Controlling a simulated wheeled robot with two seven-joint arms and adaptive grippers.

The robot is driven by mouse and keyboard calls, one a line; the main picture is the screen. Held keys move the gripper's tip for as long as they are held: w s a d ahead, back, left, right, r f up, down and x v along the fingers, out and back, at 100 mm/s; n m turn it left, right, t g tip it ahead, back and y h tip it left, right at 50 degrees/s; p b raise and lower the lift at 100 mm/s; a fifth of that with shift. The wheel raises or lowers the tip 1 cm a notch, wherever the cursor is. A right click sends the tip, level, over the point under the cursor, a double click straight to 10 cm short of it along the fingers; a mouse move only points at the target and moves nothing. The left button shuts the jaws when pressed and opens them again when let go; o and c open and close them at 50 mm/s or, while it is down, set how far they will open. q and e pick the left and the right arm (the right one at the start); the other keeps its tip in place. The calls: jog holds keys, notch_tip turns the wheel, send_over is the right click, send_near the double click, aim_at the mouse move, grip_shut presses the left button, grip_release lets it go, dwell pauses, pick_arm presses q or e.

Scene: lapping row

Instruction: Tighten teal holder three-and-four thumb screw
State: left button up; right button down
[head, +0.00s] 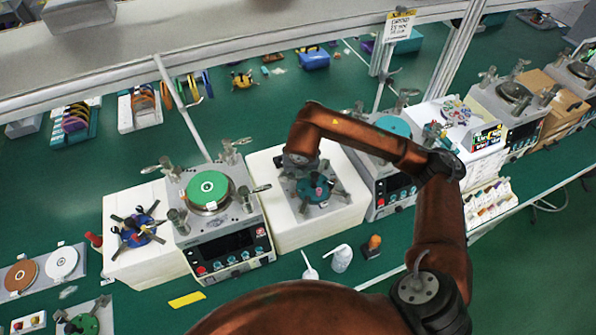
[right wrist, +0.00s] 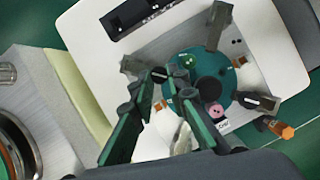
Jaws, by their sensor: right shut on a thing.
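The teal holder (head: 319,193) is a round disc with grey arms around it, on a grey plate on a white block. In the right wrist view the teal disc (right wrist: 215,68) carries a dark round centre, a green knob, a pink piece and small labels. My right gripper (head: 300,163) is over the holder's far left side. In the right wrist view its two dark green fingers (right wrist: 168,100) reach the disc's left edge. They are shut on a small dark part there, which looks like a thumb screw; the fingers largely hide it. My left gripper is not in view.
A lapping machine with a green disc (head: 208,188) stands left of the white block (head: 270,225); another machine stands right. A blue holder (head: 138,231) sits further left. A shelf rail runs behind.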

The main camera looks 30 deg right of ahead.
jog(key=c, duration=1.8)
grip_release()
jog(key=shift+c, duration=0.2)
jog(key=v, duration=1.2)
jog(key=shift+a, duration=0.15)
